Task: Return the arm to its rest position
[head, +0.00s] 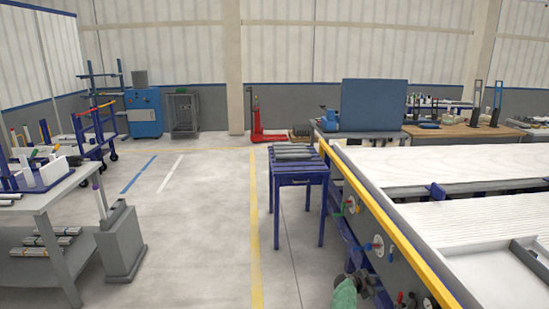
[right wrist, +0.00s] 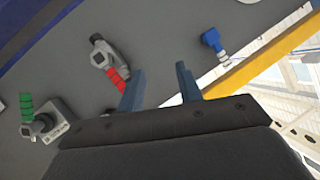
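My right gripper (right wrist: 160,85) shows in the right wrist view with its two blue-grey fingers apart and nothing between them. Behind the fingers is a grey panel (right wrist: 165,45) with valves on it; how far off it is I cannot tell. In the head view, a green and dark shape at the bottom edge may belong to my right arm, but its fingers are not clear there. My left gripper is in neither view. Grey pipes (head: 293,152) lie together on a small blue table (head: 299,178) in the head view.
A long workbench with a yellow edge (head: 382,220) and valves on its side fills the right. A grey table (head: 38,203) and a grey bin (head: 120,245) stand at the left. The floor (head: 190,240) between them is clear. A red pallet jack (head: 257,125) stands behind.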

